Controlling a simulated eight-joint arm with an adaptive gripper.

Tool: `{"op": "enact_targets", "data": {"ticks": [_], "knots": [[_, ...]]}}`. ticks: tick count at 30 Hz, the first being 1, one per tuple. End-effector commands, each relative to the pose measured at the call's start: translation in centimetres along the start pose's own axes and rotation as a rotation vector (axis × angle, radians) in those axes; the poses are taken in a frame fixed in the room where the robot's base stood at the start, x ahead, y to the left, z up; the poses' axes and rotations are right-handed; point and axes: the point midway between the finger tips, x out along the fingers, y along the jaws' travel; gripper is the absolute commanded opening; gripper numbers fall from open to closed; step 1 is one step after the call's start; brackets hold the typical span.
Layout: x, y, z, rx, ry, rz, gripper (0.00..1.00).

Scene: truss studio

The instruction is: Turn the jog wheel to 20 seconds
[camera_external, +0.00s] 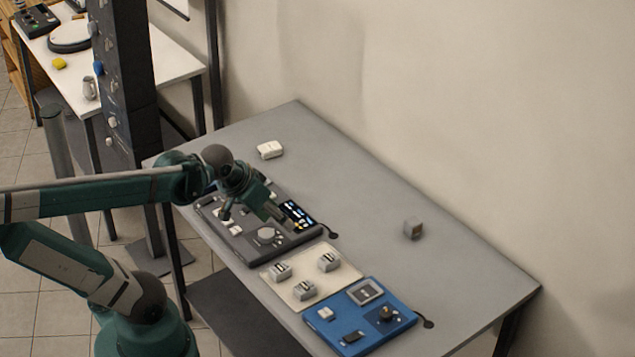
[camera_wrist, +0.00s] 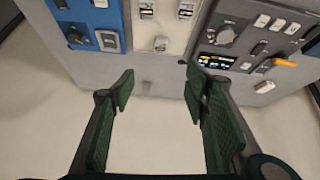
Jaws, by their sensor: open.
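The jog wheel (camera_external: 267,234) is a round grey dial on a dark grey control panel (camera_external: 240,250), near the panel's front right part. It also shows in the wrist view (camera_wrist: 222,37), beside a small lit display (camera_wrist: 216,63). I cannot read the display's value. My gripper (camera_external: 272,211) hangs over the panel, near the display and behind the wheel in the outside view. In the wrist view my gripper (camera_wrist: 160,88) has its green fingers spread wide with nothing between them. The wheel lies beyond the right fingertip, apart from it.
A cream board (camera_external: 312,291) with several grey switches and a blue panel (camera_external: 340,315) stand to the right of the control panel. A white box (camera_external: 270,149) and a small grey block (camera_external: 413,229) lie on the grey table (camera_external: 350,190). The back of the table is mostly clear.

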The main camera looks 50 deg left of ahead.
Motion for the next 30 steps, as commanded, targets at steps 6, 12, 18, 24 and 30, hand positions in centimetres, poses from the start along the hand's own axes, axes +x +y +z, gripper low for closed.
{"op": "enact_targets", "data": {"ticks": [6,12,18,24,30], "knots": [[1.2,-1.5,-1.3,-0.122,-0.055,-0.026,0.46],[2.6,-3.0,-2.1,-0.237,-0.104,-0.053,0.46],[4.0,-4.6,-2.9,-0.352,-0.151,-0.083,0.46],[5.6,-6.2,-3.3,-0.468,-0.197,-0.115,0.46],[7.2,-8.0,-3.6,-0.585,-0.242,-0.15,0.46]]}}
